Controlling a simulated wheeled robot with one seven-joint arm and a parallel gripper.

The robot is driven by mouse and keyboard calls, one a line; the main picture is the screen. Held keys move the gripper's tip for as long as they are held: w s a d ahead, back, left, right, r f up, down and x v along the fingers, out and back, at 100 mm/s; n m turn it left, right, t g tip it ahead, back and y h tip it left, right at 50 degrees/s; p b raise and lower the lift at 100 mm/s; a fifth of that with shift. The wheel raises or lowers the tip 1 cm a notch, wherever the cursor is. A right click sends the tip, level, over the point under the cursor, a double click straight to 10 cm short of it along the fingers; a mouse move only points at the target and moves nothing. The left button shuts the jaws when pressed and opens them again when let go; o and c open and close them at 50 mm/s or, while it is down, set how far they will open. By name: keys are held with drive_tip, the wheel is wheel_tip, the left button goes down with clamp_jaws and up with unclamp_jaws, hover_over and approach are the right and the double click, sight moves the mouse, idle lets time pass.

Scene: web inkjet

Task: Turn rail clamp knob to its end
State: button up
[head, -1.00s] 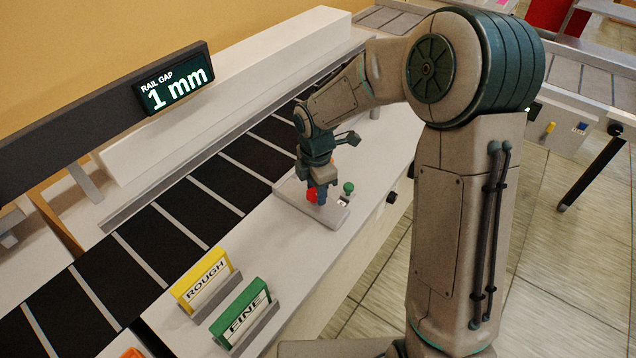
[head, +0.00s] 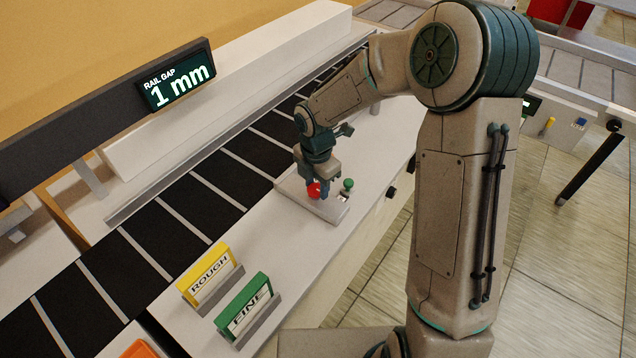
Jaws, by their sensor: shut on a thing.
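The red rail clamp knob (head: 314,190) stands on a light base plate (head: 327,209) beside the conveyor, partly hidden by my fingers. My gripper (head: 319,190) points down over the plate and is shut on the red knob. A green ball-topped knob (head: 348,184) stands on the same plate just to the right, apart from my gripper. The rail gap display (head: 178,87) reads 1 mm.
A yellow ROUGH sign (head: 210,275) and a green FINE sign (head: 246,309) stand at the front of the ledge. The dark conveyor belt (head: 207,200) runs behind. An orange object (head: 140,349) shows at the bottom edge.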

sight(316, 189)
drive_tip(key=o, duration=1)
drive_tip(key=shift+s+a, duration=0.15)
drive_tip(key=shift+r, duration=0.2)
wheel_tip(316, 189, up, 13)
drive_tip(key=shift+r, duration=0.2)
drive_tip(key=s+d+r+m+t, duration=0.1)
drive_tip(key=s+d+m, duration=0.3)
drive_tip(key=s+m, duration=0.2)
drive_tip(key=s+d+r+m+t, duration=0.1)
drive_tip(key=s+d+m, duration=0.4)
drive_tip(key=m, duration=0.6)
drive_tip(key=s+d+r+m+t, duration=0.1)
drive_tip(key=s+d+m, duration=0.4)
drive_tip(key=s+m, duration=0.4)
